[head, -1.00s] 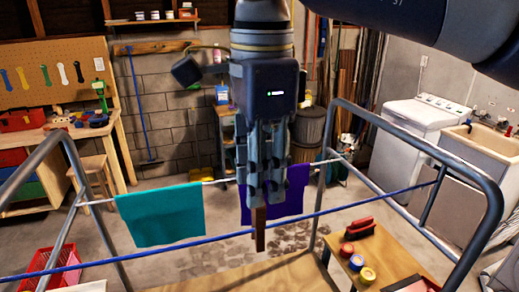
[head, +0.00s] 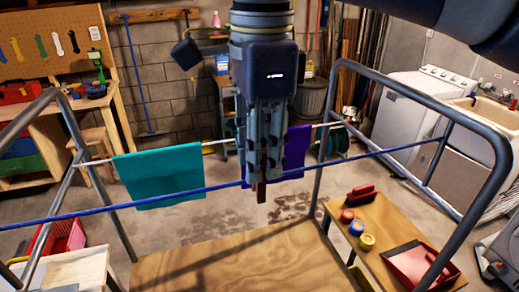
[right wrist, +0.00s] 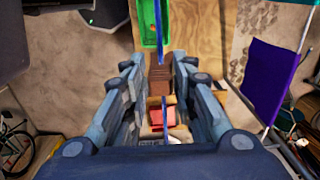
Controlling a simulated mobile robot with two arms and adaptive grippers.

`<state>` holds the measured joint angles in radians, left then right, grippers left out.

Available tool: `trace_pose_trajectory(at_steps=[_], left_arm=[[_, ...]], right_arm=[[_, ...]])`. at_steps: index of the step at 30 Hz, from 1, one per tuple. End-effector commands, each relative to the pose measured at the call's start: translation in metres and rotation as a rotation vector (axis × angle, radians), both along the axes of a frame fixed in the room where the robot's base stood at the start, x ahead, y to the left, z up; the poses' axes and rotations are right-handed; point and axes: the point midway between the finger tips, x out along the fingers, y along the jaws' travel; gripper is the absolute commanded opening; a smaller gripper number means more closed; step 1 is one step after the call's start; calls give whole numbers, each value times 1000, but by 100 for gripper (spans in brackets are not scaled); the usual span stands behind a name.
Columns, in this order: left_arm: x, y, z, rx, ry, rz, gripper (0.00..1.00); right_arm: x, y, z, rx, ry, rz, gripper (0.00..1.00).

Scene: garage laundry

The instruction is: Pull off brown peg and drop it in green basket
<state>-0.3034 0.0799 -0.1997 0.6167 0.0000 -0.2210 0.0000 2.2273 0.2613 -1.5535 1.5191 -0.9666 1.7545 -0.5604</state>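The brown peg (head: 261,194) sits on the blue line (head: 330,165) and shows just below the fingertips in the head view. My right gripper (head: 262,178) points down over it. In the right wrist view the fingers are closed against both sides of the brown peg (right wrist: 160,78), and the blue line (right wrist: 158,30) runs through the same spot. The green basket (right wrist: 151,22) lies beyond the peg, at the top of the right wrist view; I cannot pick it out in the head view. My left gripper is not in view.
A teal cloth (head: 160,176) and a purple cloth (head: 295,153) hang on the white line behind. Grey metal rails stand left and right (head: 420,98). A wooden surface (head: 240,262) lies below. A red basket (head: 66,236) is at left; a table with a red dustpan (head: 418,265) is at right.

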Motion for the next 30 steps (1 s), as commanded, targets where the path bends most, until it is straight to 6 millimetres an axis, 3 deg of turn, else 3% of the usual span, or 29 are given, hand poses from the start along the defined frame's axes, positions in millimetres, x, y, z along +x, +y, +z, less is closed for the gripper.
trace_pose_trajectory(at_steps=[1,2,11,30], left_arm=[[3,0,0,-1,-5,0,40],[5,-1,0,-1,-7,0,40],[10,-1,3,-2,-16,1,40],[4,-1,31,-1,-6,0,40]], right_arm=[[0,0,0,0,0,0,6],[0,0,0,0,0,0,0],[0,0,3,0,-1,0,0],[0,0,36,2,0,0,0]])
